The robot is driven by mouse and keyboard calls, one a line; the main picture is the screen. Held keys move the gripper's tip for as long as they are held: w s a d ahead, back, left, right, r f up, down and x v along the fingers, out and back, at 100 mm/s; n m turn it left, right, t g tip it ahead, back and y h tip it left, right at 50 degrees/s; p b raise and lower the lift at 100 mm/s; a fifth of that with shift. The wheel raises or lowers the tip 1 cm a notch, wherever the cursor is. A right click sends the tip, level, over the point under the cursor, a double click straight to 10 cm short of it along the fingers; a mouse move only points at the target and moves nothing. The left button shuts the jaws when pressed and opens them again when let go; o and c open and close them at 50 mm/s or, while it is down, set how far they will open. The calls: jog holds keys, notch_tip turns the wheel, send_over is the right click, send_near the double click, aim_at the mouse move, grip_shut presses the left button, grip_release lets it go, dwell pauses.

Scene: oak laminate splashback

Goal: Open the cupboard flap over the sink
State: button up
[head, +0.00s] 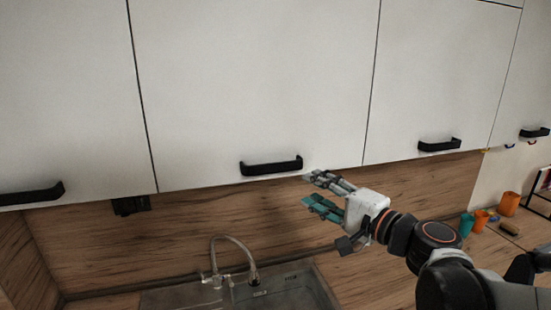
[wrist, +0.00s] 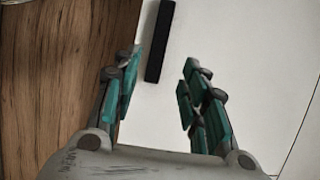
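The white cupboard flap over the sink (head: 255,80) is shut, flush with the doors beside it. Its black bar handle (head: 271,166) runs along the lower edge. My gripper (head: 314,190) is open and empty, just right of and a little below that handle in the head view. In the wrist view the two teal-padded fingers (wrist: 158,85) stand apart, and the black handle (wrist: 160,40) lies ahead, between the finger lines and nearer the left finger. I see no contact with the handle. The sink (head: 285,290) with its tap (head: 235,255) is below.
Neighbouring white doors carry black handles at left (head: 32,194) and right (head: 440,145). A black box (head: 130,205) hangs under the cupboards. Orange and teal cups (head: 481,220) stand on the counter at right. The space before the flap looks clear.

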aim_at(275, 169)
jog(key=b+x, duration=0.1)
jog(key=x, duration=1.2)
jog(key=shift+w+a+b, duration=0.2)
jog(key=shift+a+b, duration=0.1)
jog(key=shift+b, duration=0.1)
grip_shut()
